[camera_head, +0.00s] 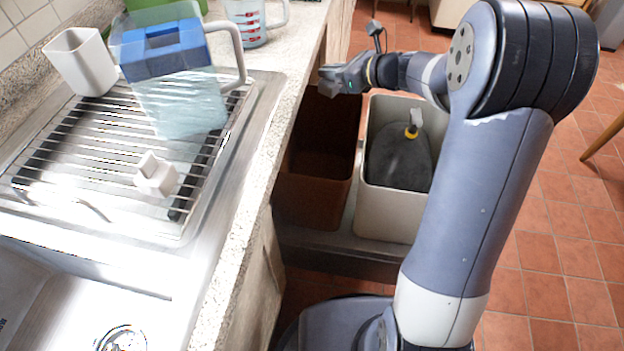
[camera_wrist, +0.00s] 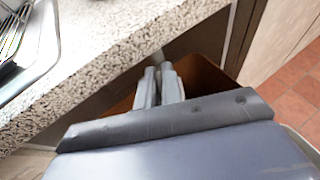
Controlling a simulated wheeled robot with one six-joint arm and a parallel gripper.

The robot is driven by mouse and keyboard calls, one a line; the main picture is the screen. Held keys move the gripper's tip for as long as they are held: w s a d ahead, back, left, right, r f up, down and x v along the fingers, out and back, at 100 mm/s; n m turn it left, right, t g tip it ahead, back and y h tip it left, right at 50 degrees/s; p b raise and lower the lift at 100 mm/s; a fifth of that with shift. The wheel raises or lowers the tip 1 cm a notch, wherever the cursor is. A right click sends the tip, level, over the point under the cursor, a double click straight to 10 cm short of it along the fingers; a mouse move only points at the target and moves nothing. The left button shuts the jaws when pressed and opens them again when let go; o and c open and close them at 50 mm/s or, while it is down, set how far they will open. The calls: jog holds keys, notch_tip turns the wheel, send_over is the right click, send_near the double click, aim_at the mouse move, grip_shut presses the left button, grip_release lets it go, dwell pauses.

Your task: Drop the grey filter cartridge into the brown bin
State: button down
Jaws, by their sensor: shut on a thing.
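My gripper (camera_head: 338,82) is above the far part of the brown bin (camera_head: 316,205), near the counter edge. In the wrist view, its two light grey fingers (camera_wrist: 159,82) are close together, over the bin's brown inside (camera_wrist: 207,82). They are shut on the grey filter cartridge, which is mostly hidden and hard to tell from the fingers. The brown bin stands open below the counter, and its visible inside looks empty.
The speckled counter edge (camera_head: 254,205) borders the bins on the left. A blue-lidded pitcher (camera_head: 180,100) and a small white piece (camera_head: 156,175) are on the drying rack.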

aim_at(323, 91)
jog(key=f+b, duration=0.1)
jog(key=f, duration=0.1)
jog(key=a+f+n+g+b, duration=0.1)
jog(key=b, duration=0.1)
jog(key=f+n+g+y+b, duration=0.1)
jog(key=f+b, duration=0.1)
jog(key=shift+w+a+f, duration=0.25)
jog(key=shift+a+f, duration=0.1)
jog(key=shift+a, duration=0.05)
jog(key=shift+f+b, duration=0.15)
jog(key=shift+b, duration=0.15)
notch_tip(323, 91, down, 6)
jog(key=b, duration=0.6)
jog(key=shift+r, duration=0.25)
jog(key=c, duration=1.5)
grip_release()
